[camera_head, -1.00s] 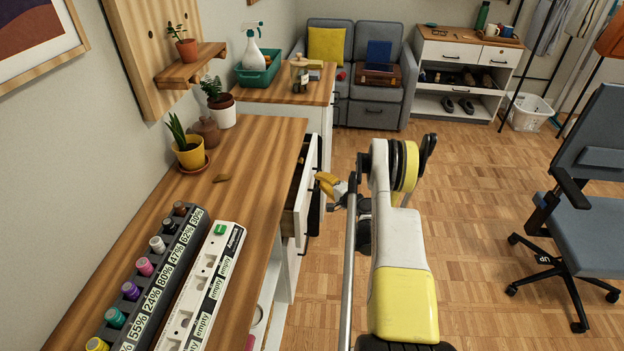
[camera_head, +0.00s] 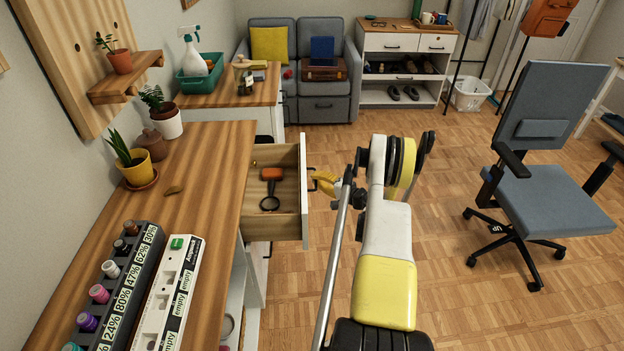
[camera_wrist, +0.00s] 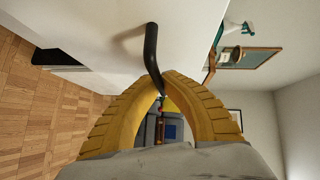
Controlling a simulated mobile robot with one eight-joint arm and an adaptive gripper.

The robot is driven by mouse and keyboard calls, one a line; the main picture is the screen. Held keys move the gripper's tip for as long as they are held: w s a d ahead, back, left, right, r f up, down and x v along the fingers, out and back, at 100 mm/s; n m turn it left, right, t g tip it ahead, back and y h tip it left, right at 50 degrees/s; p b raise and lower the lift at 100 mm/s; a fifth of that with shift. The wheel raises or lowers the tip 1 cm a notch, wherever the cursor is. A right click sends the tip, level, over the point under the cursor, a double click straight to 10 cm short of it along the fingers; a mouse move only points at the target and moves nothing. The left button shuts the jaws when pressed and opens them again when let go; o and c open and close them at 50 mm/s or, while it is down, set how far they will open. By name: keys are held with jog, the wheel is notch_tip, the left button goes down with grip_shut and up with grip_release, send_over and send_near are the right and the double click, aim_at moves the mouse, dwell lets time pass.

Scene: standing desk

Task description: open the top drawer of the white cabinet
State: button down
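The top drawer (camera_head: 304,190) of the white cabinet is pulled well out from under the wooden desktop. Inside its wooden tray lie an orange item (camera_head: 271,174) and a black-rimmed round item (camera_head: 270,203), maybe a magnifying glass. My gripper (camera_head: 318,183) is at the outer face of the drawer front. In the wrist view, its yellow fingers (camera_wrist: 163,84) close around the lower end of the black bar handle (camera_wrist: 150,50). The fingertip contact is partly hidden. The white cabinet's lower part (camera_head: 254,275) is mostly hidden below the desktop.
A second cabinet (camera_head: 225,95) and a grey sofa (camera_head: 320,100) stand behind. An office chair (camera_head: 545,200) is at the right. The floor between is clear.

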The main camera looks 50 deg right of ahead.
jog(key=shift+d, duration=0.1)
jog(key=c, duration=1.5)
grip_release()
jog(key=shift+c, duration=0.2)
jog(key=shift+r, duration=0.15)
